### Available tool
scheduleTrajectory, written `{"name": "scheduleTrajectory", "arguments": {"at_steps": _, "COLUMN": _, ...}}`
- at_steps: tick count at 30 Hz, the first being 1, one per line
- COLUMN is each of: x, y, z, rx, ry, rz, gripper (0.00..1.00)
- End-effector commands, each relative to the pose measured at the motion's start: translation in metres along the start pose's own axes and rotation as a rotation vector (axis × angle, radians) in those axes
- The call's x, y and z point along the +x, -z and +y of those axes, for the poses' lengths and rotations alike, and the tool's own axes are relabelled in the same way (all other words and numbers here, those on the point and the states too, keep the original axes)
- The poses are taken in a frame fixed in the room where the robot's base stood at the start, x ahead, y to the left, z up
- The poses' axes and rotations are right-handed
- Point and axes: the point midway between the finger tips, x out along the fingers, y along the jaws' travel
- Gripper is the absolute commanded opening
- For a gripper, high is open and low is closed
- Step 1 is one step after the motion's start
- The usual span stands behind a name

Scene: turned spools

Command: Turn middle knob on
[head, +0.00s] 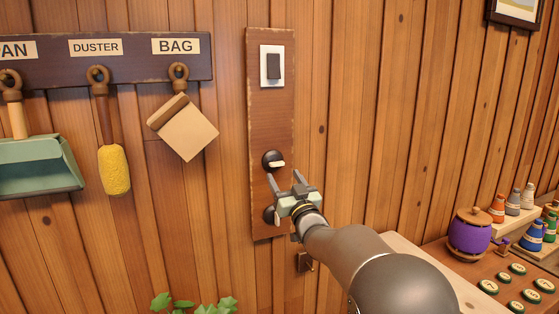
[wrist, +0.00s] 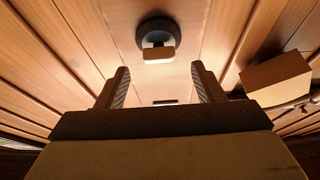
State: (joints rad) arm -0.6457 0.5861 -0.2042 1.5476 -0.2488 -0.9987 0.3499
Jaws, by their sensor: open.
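A brown wooden panel (head: 270,110) hangs upright on the plank wall. The middle knob (head: 273,160) is a black round dial with a pale handle bar that points right in the head view. In the wrist view the knob (wrist: 156,38) is ahead of my fingers, between their lines, with its bar facing me. A lower dark knob (head: 269,214) is partly hidden behind my gripper. My gripper (head: 291,184) is open and empty, just below the middle knob and apart from it. In the wrist view its two fingers (wrist: 160,88) stand wide apart.
A dark rocker switch on a white plate (head: 265,65) is at the panel's top. A rack (head: 137,62) at left holds a dustpan (head: 40,165), a duster (head: 113,170) and a bag (head: 184,127). A counter with a purple jar (head: 469,235) is at lower right.

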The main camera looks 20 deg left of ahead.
Motion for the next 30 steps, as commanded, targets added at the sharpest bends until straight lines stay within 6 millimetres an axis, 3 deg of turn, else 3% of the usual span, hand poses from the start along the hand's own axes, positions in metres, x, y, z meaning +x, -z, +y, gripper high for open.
{"name": "scheduleTrajectory", "arguments": {"at_steps": 3, "x": 0.024, "y": 0.003, "z": 0.0, "rx": -0.001, "ry": 0.0, "rz": 0.0, "gripper": 0.62}}
{"name": "scheduleTrajectory", "arguments": {"at_steps": 9, "x": 0.046, "y": 0.001, "z": 0.001, "rx": 0.0, "ry": -0.001, "rz": -0.001, "gripper": 0.62}}
{"name": "scheduleTrajectory", "arguments": {"at_steps": 20, "x": 0.051, "y": 0.0, "z": 0.001, "rx": 0.0, "ry": -0.001, "rz": 0.0, "gripper": 0.62}}
{"name": "scheduleTrajectory", "arguments": {"at_steps": 25, "x": 0.051, "y": 0.0, "z": 0.001, "rx": 0.0, "ry": -0.002, "rz": 0.0, "gripper": 0.2}}
{"name": "scheduleTrajectory", "arguments": {"at_steps": 30, "x": 0.05, "y": 0.0, "z": 0.001, "rx": 0.001, "ry": -0.002, "rz": 0.0, "gripper": 0.17}}
